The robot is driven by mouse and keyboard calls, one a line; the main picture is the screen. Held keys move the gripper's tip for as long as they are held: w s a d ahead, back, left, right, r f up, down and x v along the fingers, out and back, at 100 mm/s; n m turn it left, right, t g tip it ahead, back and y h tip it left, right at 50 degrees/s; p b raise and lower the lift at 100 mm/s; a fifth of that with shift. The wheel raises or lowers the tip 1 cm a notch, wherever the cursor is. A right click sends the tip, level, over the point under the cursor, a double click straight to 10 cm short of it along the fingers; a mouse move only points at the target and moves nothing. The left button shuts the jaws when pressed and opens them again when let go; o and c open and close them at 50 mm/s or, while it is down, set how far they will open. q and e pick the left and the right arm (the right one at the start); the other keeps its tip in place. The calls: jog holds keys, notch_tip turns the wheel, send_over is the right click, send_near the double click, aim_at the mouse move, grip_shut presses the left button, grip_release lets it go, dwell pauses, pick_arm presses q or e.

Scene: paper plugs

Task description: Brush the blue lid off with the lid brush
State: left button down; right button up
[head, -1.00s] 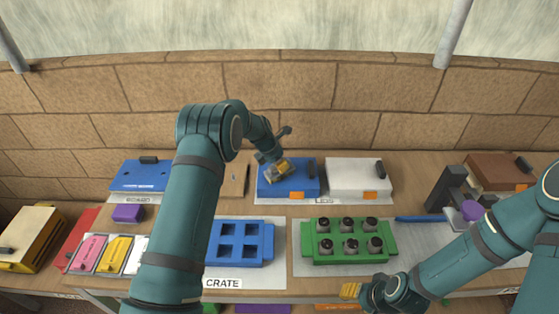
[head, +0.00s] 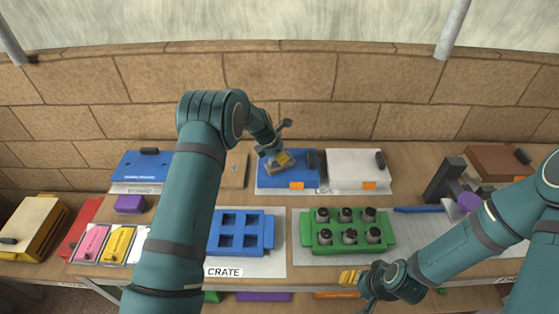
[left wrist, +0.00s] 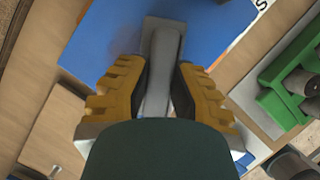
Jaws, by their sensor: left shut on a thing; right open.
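The blue lid (head: 301,170) lies flat at the back middle of the bench, with a dark handle at its right end and an orange tag at its front edge. My left gripper (head: 283,160) is over its left part. In the left wrist view my left gripper (left wrist: 157,90) is shut on a grey handle with a flat head, which looks like the lid brush (left wrist: 163,45). Its head lies over the blue lid (left wrist: 110,45); contact cannot be made out. My right gripper (head: 351,277) is open and empty in front of the green block.
A white lid (head: 352,168) lies right of the blue one. In front stand a blue crate (head: 268,232) and a green block (head: 307,229) with several dark-topped plugs. Another blue panel (head: 138,170) lies back left. A dark stand (head: 443,182) is at the right.

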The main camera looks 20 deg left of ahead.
pick_arm(q)
jog(key=shift+w+a, duration=0.15)
jog(key=shift+w, duration=0.4)
jog(key=shift+w+a+f+b, duration=0.1)
jog(key=shift+w+a+b, duration=0.15)
jog(key=shift+w+b, duration=0.4)
jog(key=shift+w+a+f+b, duration=0.1)
jog(key=shift+w+a+b, duration=0.1)
jog(key=shift+w, duration=0.7)
jog(key=shift+w+a+b, duration=0.2)
jog(key=shift+w+b, duration=0.25)
jog(key=shift+w, duration=0.15)
jog(key=shift+w+a+b, duration=0.15)
jog(key=shift+w+b, duration=0.25)
jog(key=shift+w, duration=0.15)
jog(key=shift+w+a+r+b, duration=0.15)
jog(key=shift+w+b, duration=0.15)
jog(key=shift+w, duration=0.15)
notch_tip(320, 180, up, 6)
jog(key=p, duration=0.3)
jog(key=shift+p, duration=0.3)
jog(key=shift+r, duration=0.2)
